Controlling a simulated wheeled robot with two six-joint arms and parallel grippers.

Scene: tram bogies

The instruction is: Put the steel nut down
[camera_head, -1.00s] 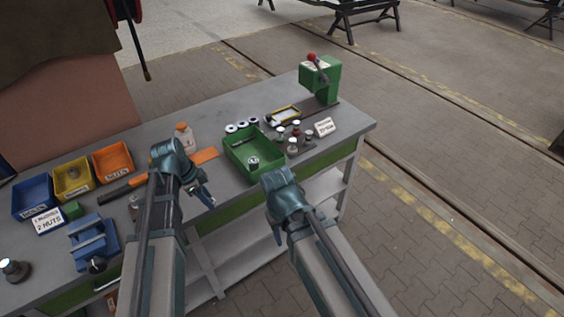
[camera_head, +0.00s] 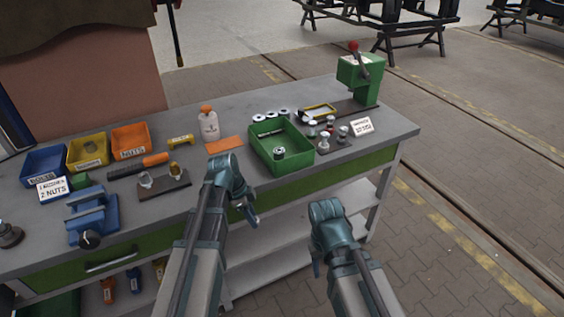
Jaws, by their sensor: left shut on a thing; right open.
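My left gripper (camera_head: 246,207) is just off the bench's front edge, below and left of the green tray, fingers pointing down. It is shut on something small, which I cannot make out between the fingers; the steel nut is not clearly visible. My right gripper (camera_head: 317,262) is open, lower and further right, in front of the bench's shelves. The grey bench (camera_head: 222,172) runs across the view. An orange bin (camera_head: 131,142) labelled NUTS stands at its back left.
A green tray (camera_head: 307,156) holds a small metal part and a rod. A blue vise (camera_head: 93,218), a dark stand (camera_head: 163,188) and a white bottle (camera_head: 208,126) stand on the bench. A green press (camera_head: 360,80) is at the right end.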

